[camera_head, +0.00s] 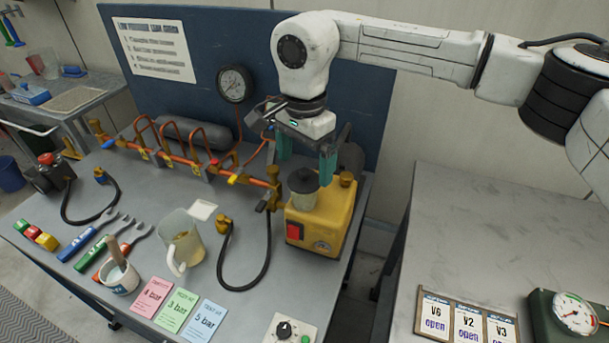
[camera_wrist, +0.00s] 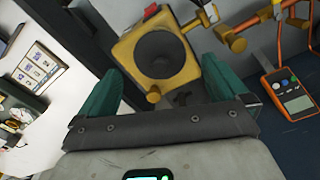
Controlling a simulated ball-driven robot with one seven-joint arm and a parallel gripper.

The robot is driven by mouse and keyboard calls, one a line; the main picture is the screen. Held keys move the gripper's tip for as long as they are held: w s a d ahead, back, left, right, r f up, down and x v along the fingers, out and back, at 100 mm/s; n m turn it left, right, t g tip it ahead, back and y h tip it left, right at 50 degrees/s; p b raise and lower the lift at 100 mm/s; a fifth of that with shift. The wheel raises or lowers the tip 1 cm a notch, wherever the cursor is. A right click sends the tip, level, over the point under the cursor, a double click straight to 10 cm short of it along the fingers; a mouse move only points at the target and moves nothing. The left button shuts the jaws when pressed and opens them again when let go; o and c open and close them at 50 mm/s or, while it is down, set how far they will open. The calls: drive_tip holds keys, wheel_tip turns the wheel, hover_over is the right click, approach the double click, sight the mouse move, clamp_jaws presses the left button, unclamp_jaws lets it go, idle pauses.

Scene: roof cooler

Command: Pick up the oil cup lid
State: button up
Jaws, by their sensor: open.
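The oil cup lid (camera_head: 302,180) is dark and round. It sits on a clear oil cup (camera_head: 303,199) on top of the yellow pump (camera_head: 325,222), at the right end of the bench. In the wrist view the lid (camera_wrist: 162,52) is a dark disc on the yellow pump body (camera_wrist: 128,52). My gripper (camera_head: 305,167) is open and points down just above the lid, with nothing between its teal fingers. In the wrist view its fingers (camera_wrist: 160,72) stand apart on either side of the pump. No contact with the lid shows.
A brass cap (camera_head: 346,179) stands beside the cup. The copper pipe manifold (camera_head: 185,163) with valves runs left of the pump. A clear jug (camera_head: 184,240) and black hose (camera_head: 262,270) lie in front. An orange multimeter (camera_wrist: 288,92) shows at right in the wrist view.

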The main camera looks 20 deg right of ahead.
drive_tip(key=shift+f, duration=1.3)
drive_tip(key=shift+c, duration=0.4)
drive_tip(key=c, duration=1)
drive_tip(key=shift+r, duration=0.2)
